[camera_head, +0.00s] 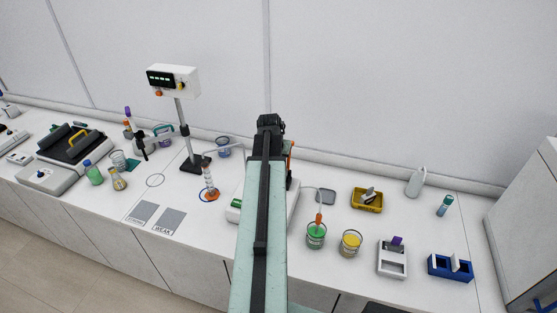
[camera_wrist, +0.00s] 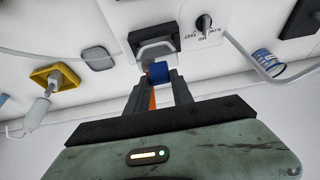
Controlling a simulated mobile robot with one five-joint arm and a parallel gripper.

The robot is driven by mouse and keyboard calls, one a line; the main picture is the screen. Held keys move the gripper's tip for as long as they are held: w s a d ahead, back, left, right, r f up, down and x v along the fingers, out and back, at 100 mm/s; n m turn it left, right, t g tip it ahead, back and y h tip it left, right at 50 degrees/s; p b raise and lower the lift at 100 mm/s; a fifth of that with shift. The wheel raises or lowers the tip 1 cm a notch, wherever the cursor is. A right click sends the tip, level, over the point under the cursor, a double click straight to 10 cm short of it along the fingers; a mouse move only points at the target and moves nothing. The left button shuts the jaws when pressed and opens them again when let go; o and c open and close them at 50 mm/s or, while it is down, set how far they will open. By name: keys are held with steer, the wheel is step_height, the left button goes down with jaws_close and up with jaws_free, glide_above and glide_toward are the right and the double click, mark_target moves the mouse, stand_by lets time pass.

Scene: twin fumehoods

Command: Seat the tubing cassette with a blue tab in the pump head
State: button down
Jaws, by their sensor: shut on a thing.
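In the wrist view my gripper (camera_wrist: 160,82) is shut on the tubing cassette, whose blue tab (camera_wrist: 160,71) shows between the fingertips. An orange strip (camera_wrist: 152,100) shows between the fingers. The pump head (camera_wrist: 155,48), a pale housing with a dark recess, is directly beyond the tab. The tab overlaps its edge in the picture; I cannot tell whether the cassette is in the recess. A speed knob (camera_wrist: 204,22) is on the pump beside the head. In the head view my arm hides most of the pump (camera_head: 294,205), and the fingertips and blue tab are hidden.
Right of the pump stand a green beaker (camera_head: 316,236) with an orange-tipped tube, a yellow beaker (camera_head: 351,244) and a yellow tray (camera_head: 357,204). A stand with a display (camera_head: 174,80) rises at left. A blue rack (camera_head: 450,269) is far right.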

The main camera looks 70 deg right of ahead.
steer(key=shift+f+b, duration=2.1)
steer(key=shift+f, duration=0.05)
steer(key=c, duration=1)
jaws_free()
steer(key=shift+c, duration=0.2)
steer(key=shift+r, duration=0.1)
steer(key=p+v, duration=0.7)
steer(key=shift+r, duration=0.3)
steer(key=shift+a, duration=0.15)
